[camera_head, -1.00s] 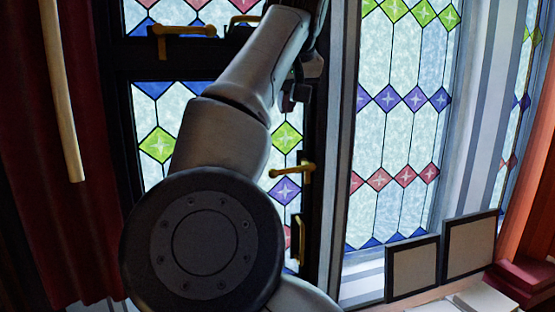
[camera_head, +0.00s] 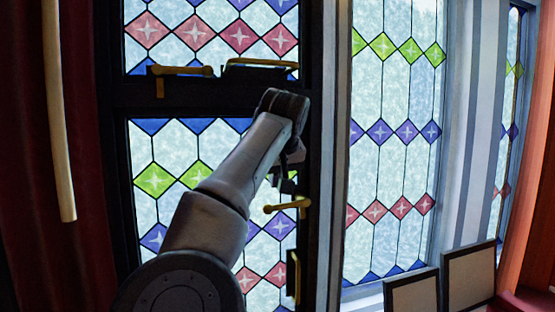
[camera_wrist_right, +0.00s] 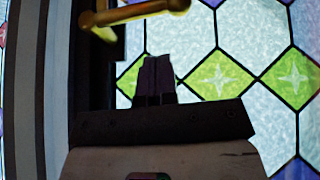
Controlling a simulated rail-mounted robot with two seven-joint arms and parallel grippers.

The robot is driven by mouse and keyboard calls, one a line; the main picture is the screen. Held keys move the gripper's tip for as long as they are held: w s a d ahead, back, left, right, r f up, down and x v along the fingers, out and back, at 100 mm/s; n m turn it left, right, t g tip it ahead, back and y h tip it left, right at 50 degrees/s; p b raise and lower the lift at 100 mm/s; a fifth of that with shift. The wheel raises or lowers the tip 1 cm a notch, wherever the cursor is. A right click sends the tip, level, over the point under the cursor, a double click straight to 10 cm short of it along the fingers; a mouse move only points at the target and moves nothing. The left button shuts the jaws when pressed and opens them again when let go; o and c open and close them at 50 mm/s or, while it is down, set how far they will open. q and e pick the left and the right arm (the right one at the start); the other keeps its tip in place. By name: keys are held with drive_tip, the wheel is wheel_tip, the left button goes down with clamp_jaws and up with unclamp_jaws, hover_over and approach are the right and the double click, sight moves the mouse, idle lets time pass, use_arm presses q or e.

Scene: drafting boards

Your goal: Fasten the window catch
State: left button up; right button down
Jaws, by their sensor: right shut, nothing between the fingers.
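A brass lever handle (camera_head: 287,205) sits on the dark right stile of the lower stained-glass window, its lever pointing left. A brass lever also shows at the top of the right wrist view (camera_wrist_right: 135,14). Another brass lever (camera_head: 180,71) is on the dark rail between the upper and lower panes, with a brass bar (camera_head: 262,65) to its right. My right gripper (camera_head: 288,186) hangs just above the stile handle, partly hidden by my own wrist. In the right wrist view its fingers (camera_wrist_right: 157,78) are together and empty, below the lever and apart from it in the picture. My left gripper is out of view.
A brass piece (camera_head: 293,272) is lower on the same stile. A pale wooden pole (camera_head: 59,120) and dark red curtain (camera_head: 85,230) are at the left. Framed boards (camera_head: 469,277) stand at the lower right. Another stained-glass window (camera_head: 395,140) is to the right.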

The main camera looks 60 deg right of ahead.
sight(279, 206)
drive_tip(key=shift+s+a+f, duration=0.15)
drive_tip(key=shift+s+f, duration=0.1)
drive_tip(key=shift+f, duration=0.6)
drive_tip(key=shift+s+a+f, duration=0.1)
drive_tip(key=shift+s+f, duration=0.1)
drive_tip(key=shift+f, duration=0.65)
drive_tip(key=shift+d, duration=0.1)
